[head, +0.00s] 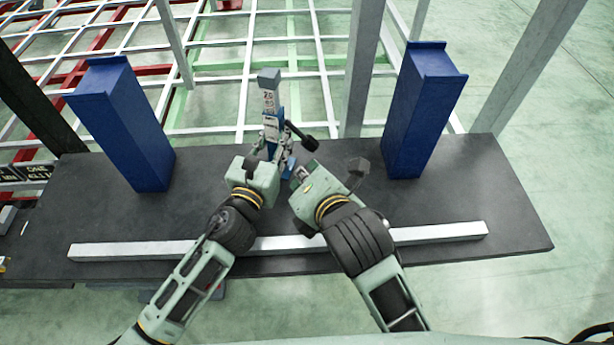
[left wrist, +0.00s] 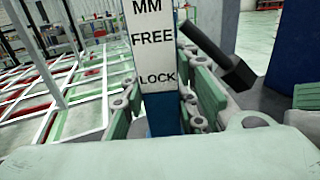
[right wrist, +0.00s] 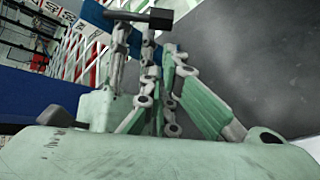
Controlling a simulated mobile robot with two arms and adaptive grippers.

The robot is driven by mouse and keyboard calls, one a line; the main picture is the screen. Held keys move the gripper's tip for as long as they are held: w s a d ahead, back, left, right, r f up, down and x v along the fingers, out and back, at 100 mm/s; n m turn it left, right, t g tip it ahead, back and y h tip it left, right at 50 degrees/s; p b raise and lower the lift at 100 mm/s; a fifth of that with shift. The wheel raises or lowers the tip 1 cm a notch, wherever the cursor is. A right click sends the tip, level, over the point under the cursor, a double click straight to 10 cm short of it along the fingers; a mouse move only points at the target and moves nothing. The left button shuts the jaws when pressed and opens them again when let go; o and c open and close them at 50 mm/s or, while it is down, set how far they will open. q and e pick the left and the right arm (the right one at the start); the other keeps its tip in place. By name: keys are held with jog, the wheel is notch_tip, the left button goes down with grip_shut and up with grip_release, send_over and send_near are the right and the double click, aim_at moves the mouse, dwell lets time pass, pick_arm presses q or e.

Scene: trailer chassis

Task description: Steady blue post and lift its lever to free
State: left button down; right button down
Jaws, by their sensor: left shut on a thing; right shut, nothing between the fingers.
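A slim blue post (head: 270,122) with a white marked label and a grey top stands near the table's far edge. Its label (left wrist: 156,42) reads "FREE" above "LOCK" in the left wrist view. A black lever (head: 301,136) slopes down to the right from the post; it also shows in the left wrist view (left wrist: 220,56) and at the top of the right wrist view (right wrist: 146,19). My left gripper (head: 271,148) is shut on the post, its fingers either side below the label. My right gripper (head: 297,168) is shut and empty, just below the lever; contact cannot be told.
Two large blue blocks (head: 125,125) (head: 423,112) stand left and right on the dark table (head: 490,195). A long pale bar (head: 440,233) lies along the near side, under my arms. A white, green and red frame (head: 215,75) and grey uprights (head: 362,65) stand behind.

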aim_at(313, 151)
jog(key=x, duration=0.6)
jog(key=shift+s+d+r+n+g+h, duration=0.2)
jog(key=shift+d+r+n+g+h, duration=0.1)
jog(key=shift+d+r+n+h, duration=0.15)
dwell(0.6)
jog(key=shift+n+g+h, duration=0.25)
jog(key=shift+g+h, duration=0.05)
jog(key=shift+h, duration=0.25)
jog(key=d+r, duration=0.1)
jog(key=r, duration=0.1)
jog(key=s+d+r, duration=0.1)
jog(key=d+r, duration=0.1)
jog(key=shift+d+r, duration=0.1)
notch_tip(313, 151, up, 6)
jog(key=shift+f, duration=0.2)
jog(key=shift+s, duration=0.1)
dwell(0.4)
